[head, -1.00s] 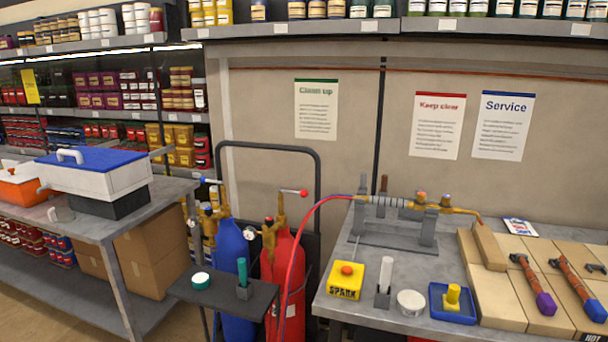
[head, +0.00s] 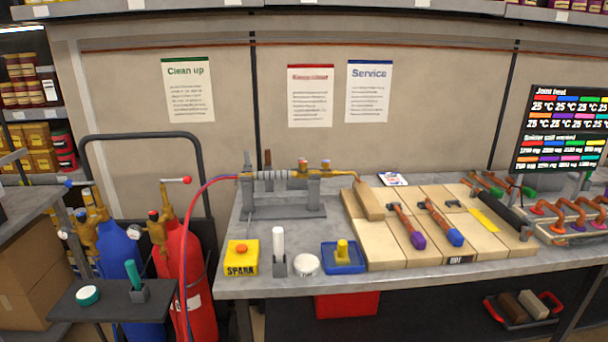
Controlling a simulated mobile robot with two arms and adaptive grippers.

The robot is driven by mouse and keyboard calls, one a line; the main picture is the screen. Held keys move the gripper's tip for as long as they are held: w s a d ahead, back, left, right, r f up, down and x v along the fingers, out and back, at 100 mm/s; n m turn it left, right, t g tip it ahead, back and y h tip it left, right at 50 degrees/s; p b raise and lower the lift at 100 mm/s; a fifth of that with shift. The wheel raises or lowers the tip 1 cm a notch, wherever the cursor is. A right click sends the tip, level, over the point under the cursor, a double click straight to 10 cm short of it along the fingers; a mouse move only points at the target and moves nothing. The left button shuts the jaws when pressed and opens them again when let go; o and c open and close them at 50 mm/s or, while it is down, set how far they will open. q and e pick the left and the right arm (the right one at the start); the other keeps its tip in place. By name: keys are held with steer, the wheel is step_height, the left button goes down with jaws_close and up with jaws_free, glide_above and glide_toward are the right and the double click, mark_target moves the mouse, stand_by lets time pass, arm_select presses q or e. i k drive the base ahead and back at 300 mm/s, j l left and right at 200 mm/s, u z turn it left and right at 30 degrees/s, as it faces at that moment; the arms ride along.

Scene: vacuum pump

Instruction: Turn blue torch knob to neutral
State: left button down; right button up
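The brass torch (head: 340,174) rests in a grey stand (head: 313,192) at the back left of the workbench. Its blue knob (head: 326,162) sits on top of the torch body, to the right of a red knob (head: 302,162). The blue knob is too small here for its setting to be read. A red and a blue hose (head: 192,213) run from the left end of the torch down toward the cylinders. Neither of my grippers shows in the head view.
Red (head: 197,276) and blue (head: 119,248) gas cylinders stand on a cart left of the bench (head: 228,283). A yellow SPARK box (head: 241,257), a white dish (head: 306,265) and a blue tray (head: 343,257) line the front. Light bricks (head: 395,250) and a screen (head: 563,132) are further right.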

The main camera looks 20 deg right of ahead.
mark_target(325, 163)
steer(key=i+z, duration=0.15)
steer(key=i, duration=0.3)
steer(key=i+j+z, duration=0.15)
steer(key=i, duration=0.35)
